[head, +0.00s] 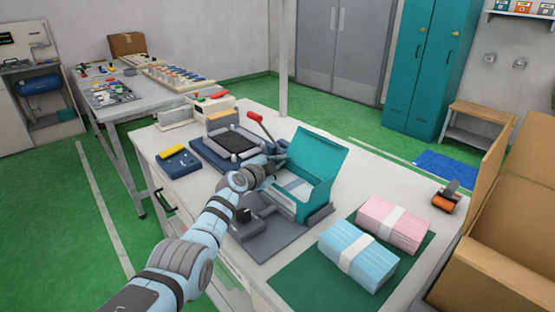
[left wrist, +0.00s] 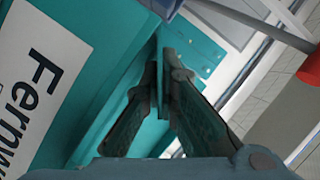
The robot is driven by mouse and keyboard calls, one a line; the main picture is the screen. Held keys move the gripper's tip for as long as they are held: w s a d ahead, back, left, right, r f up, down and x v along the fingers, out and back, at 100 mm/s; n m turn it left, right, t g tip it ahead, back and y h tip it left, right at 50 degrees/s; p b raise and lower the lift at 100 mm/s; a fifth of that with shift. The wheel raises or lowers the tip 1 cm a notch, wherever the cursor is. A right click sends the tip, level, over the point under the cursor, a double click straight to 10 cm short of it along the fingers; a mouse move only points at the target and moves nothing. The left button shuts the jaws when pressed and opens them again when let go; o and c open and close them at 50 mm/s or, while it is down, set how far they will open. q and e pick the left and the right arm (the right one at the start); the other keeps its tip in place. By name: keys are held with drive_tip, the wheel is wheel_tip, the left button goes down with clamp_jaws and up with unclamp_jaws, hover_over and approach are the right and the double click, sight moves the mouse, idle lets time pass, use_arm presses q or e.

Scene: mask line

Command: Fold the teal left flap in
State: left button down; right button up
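An open teal carton (head: 312,196) stands on the grey fixture on the bench, its large lid (head: 318,152) raised at the back. Its inside shows pale contents. My left gripper (head: 274,168) is at the carton's left end, low beside the lid. In the left wrist view its two dark fingers (left wrist: 163,85) come together with a thin teal strip between them, which looks like the left flap (left wrist: 164,98) seen edge-on. A white label with black letters (left wrist: 35,80) shows on the teal carton at left. The gripper hides most of the flap in the head view. My right gripper is out of view.
Blue (head: 358,255) and pink (head: 393,224) banded mask stacks lie on a dark green mat (head: 300,287) at the front right. A red-knobbed lever (head: 254,117) rises behind my gripper. A cardboard box (head: 510,240) stands at right. Bare bench lies behind the carton.

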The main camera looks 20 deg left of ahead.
use_arm(q)
drive_tip(key=c, duration=1.9)
unclamp_jaws()
drive_tip(key=shift+s, duration=0.1)
drive_tip(key=v, duration=1.2)
drive_tip(key=shift+f, duration=0.15)
